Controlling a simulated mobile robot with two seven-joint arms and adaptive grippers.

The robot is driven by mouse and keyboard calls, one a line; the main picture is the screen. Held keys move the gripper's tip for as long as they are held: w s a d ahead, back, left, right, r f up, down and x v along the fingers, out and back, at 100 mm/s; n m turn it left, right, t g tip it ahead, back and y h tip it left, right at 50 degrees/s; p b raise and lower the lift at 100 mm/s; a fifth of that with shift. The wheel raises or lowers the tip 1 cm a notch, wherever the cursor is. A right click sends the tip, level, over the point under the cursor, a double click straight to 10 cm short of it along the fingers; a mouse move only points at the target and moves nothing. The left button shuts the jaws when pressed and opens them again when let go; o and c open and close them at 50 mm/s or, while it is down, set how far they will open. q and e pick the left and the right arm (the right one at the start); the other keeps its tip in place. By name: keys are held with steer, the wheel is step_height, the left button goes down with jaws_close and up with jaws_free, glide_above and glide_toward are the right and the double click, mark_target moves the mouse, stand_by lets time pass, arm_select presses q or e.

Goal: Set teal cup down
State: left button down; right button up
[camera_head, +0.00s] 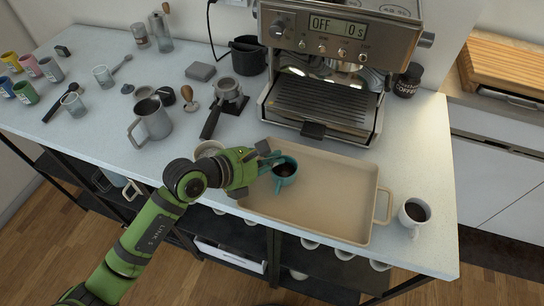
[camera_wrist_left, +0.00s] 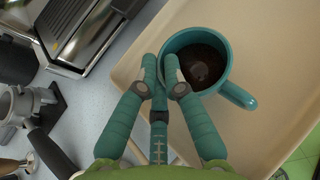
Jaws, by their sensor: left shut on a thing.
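The teal cup (camera_head: 285,170) holds dark coffee and is upright over the left part of the beige tray (camera_head: 340,220). My left gripper (camera_head: 268,162) comes in from the left and is shut on the cup's rim. In the left wrist view, the two fingers (camera_wrist_left: 162,72) pinch the near wall of the teal cup (camera_wrist_left: 222,72), with its handle pointing to the lower right. The tray (camera_wrist_left: 250,130) lies beneath it. I cannot tell whether the cup's base touches the tray. My right gripper is not in view.
An espresso machine (camera_head: 340,70) stands behind the tray. A white cup of coffee (camera_head: 414,212) stands to the tray's right. A portafilter (camera_head: 225,100), a steel pitcher (camera_head: 150,122) and several small cups are to the left. The tray's middle and right are empty.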

arm_select(q)
steer(key=shift+f, duration=0.1)
steer(key=c, duration=1.4)
jaws_free()
steer(key=shift+o, duration=0.3)
steer(key=shift+r, duration=0.25)
steer(key=b+v, duration=0.2)
steer(key=v, duration=1)
steer(key=shift+b, duration=0.3)
steer(key=shift+f, duration=0.15)
